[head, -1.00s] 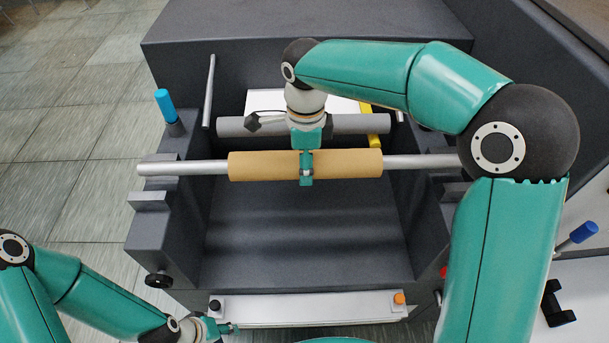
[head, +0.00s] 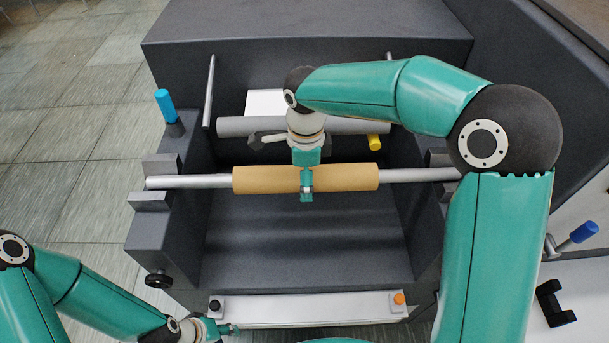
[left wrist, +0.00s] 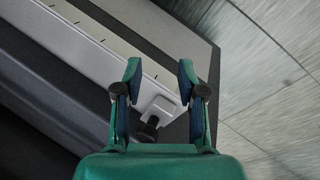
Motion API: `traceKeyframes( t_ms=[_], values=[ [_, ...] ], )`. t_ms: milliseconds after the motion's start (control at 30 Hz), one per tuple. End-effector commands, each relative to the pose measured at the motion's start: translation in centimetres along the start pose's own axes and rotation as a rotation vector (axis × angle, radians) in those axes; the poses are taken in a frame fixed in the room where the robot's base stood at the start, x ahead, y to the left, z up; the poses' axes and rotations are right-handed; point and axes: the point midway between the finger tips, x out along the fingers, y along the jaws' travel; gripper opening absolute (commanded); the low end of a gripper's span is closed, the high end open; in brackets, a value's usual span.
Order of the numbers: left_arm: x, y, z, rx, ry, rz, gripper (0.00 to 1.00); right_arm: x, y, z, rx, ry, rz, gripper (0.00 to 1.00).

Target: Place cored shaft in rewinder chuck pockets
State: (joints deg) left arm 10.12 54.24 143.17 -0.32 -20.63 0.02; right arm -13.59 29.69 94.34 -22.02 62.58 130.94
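The cored shaft is a silver bar (head: 205,181) with a tan core (head: 265,180) around its middle. My right gripper (head: 306,188) is shut on the core near its centre and holds the shaft level. The shaft's left end lies between the two grey blocks of the left chuck pocket (head: 162,163); I cannot tell if it touches bottom. Its right end reaches the right pocket (head: 440,158), partly hidden by my right arm. My left gripper (head: 228,328) is low at the front left; the left wrist view shows its fingers (left wrist: 160,80) apart and empty.
A grey roller (head: 240,127) runs behind the shaft. A light-blue-topped lever (head: 165,105) stands left, and a blue-handled one (head: 583,233) right. A white front panel (head: 310,306) carries black and orange knobs. The bay below the shaft (head: 305,235) is clear.

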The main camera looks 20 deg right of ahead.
Motion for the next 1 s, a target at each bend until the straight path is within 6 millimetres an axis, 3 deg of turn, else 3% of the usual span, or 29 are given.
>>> traceKeyframes(
  t_ms=[267, 467, 1000],
  values=[
    [-0.1, 0.0, 0.0, 0.000, 0.000, 0.000, 0.40, -0.1, 0.0, 0.0, 0.000, 0.000, 0.000, 0.86],
    [-0.1, 0.0, 0.0, 0.000, 0.000, 0.000, 0.40, -1.4, -0.1, 0.1, 0.000, -0.001, -0.003, 0.86],
    [-0.6, 0.2, 0.0, 0.000, 0.000, 0.000, 0.40, -11.1, -0.1, 0.1, -0.001, -0.001, -0.002, 0.86]
  ],
)
